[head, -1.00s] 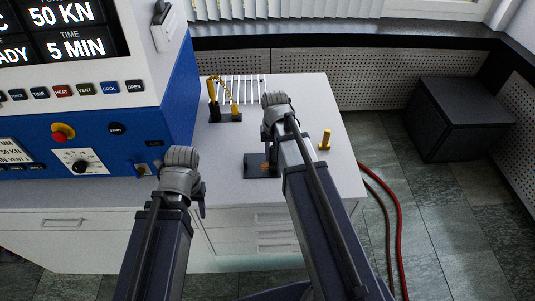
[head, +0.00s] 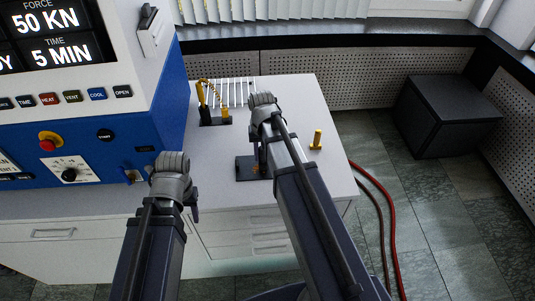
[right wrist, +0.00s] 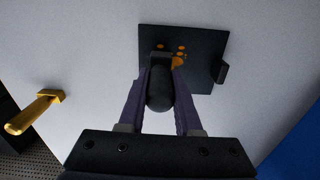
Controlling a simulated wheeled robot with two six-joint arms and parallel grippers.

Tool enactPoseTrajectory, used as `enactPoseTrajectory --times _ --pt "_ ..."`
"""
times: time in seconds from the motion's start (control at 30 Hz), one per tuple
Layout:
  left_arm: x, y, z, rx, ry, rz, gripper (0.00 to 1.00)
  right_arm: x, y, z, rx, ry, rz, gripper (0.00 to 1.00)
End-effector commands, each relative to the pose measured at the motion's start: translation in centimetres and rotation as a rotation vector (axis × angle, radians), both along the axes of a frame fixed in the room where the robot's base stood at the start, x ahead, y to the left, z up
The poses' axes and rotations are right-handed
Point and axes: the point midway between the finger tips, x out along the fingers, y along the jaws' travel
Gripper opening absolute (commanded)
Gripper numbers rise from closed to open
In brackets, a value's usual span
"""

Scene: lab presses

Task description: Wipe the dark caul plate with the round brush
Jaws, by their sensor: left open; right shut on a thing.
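The dark caul plate (head: 243,172) lies flat on the white bench top, partly behind my right arm. In the right wrist view the plate (right wrist: 210,40) carries several orange spots. My right gripper (right wrist: 163,64) is shut on the round brush (right wrist: 159,90), whose dark rounded handle shows between the fingers. The brush's far end is over the plate near the spots; I cannot tell whether it touches. In the head view my right gripper (head: 262,146) is mostly hidden behind its wrist. My left gripper (head: 192,207) is open, left of the plate at the bench's front; its fingers are mostly hidden.
A blue and white press (head: 155,120) stands left. A dark block with yellow parts (head: 214,119) and a white slatted rack (head: 240,92) are behind the plate. A yellow peg (head: 317,139) stands to the right. Red hoses (head: 380,205) lie beside the bench; a dark box (head: 445,115) is on the floor.

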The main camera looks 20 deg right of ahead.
Motion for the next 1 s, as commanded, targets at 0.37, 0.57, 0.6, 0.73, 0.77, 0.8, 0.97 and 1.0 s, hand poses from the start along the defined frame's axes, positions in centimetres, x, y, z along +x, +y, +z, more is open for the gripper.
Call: enactPoseTrajectory --times 0.37,0.57,0.6,0.73,0.77,0.8,0.97,1.0 --pt "0.0 0.0 -0.1 0.000 0.000 0.000 0.50 0.6 2.0 -0.1 0.003 -0.001 0.001 0.00" --pt "0.0 0.0 0.0 0.000 0.000 0.000 0.50 0.8 2.6 0.0 0.004 -0.001 0.003 0.00" --pt "0.0 0.0 0.0 0.000 0.000 0.000 0.50 0.9 2.8 0.0 0.004 -0.001 0.004 0.00" --pt "0.0 0.0 0.1 0.000 0.000 0.000 0.50 1.2 3.8 0.1 0.003 -0.001 0.003 0.00" --pt "0.0 0.0 0.1 0.000 0.000 0.000 0.50 1.3 4.1 0.1 0.003 -0.001 0.003 0.00" --pt "0.0 0.0 0.1 0.000 0.000 0.000 0.50 1.4 4.4 0.1 0.003 -0.001 0.004 0.00" --pt "0.0 0.0 0.2 0.000 0.000 0.000 0.50 1.7 5.5 0.2 0.002 -0.001 0.002 0.00" --pt "0.0 0.0 0.2 0.000 0.000 0.000 0.50 1.7 5.6 0.2 0.002 -0.001 0.002 0.00"
